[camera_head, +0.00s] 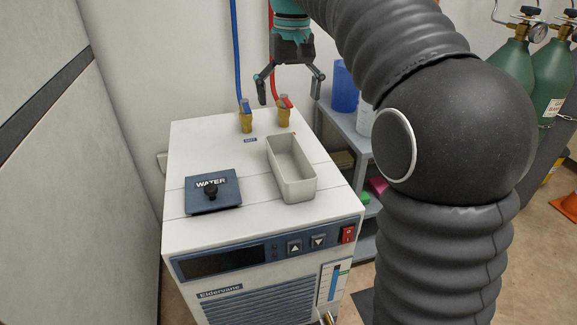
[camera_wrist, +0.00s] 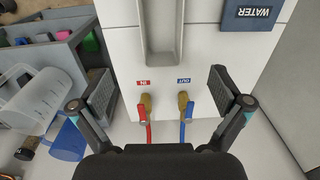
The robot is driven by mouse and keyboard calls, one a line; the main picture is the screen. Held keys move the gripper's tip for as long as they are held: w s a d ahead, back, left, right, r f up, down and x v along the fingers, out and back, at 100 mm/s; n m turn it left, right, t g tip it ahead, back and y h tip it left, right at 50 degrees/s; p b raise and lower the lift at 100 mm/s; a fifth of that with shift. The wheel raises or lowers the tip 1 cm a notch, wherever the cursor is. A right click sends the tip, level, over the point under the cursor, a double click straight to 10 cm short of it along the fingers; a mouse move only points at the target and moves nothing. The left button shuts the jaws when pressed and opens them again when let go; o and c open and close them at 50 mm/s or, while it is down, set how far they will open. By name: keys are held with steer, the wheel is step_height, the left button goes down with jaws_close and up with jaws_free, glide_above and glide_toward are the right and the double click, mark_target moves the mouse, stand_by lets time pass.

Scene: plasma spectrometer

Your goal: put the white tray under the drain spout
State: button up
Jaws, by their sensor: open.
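The white tray (camera_head: 308,186), an empty open rectangular box, lies on top of the white chiller (camera_head: 180,145), to the right of the WATER lid. Part of it also shows at the top of the wrist view (camera_wrist: 160,54). My gripper (camera_head: 291,97) is open and empty, above the back edge of the chiller, behind the tray and apart from it. Its two fingers are spread wide in the wrist view (camera_wrist: 163,88). A brass drain spout (camera_head: 327,318) shows low on the chiller's front, partly cut off by the bottom edge of the head view.
Brass fittings with a blue hose (camera_head: 237,60) and a red hose (camera_head: 271,40) rise at the chiller's back. The WATER lid (camera_head: 227,200) has a black knob. A grey shelf (camera_head: 352,125) with jugs stands to the right. Green gas cylinders (camera_head: 508,65) stand farther right.

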steer(key=b, duration=0.2)
glide_toward(286, 170)
steer(key=shift+w+f, duration=0.1)
steer(key=shift+w, duration=0.15)
steer(key=shift+s+f+b, duration=0.15)
steer(key=shift+f+b, duration=0.25)
steer(key=shift+f, duration=0.85)
steer(key=shift+s+f+b, duration=0.1)
steer(key=shift+f+b, duration=0.25)
steer(key=shift+f, duration=0.95)
steer(key=shift+c, duration=0.3)
steer(key=c, duration=1.3)
steer(key=shift+r, duration=0.1)
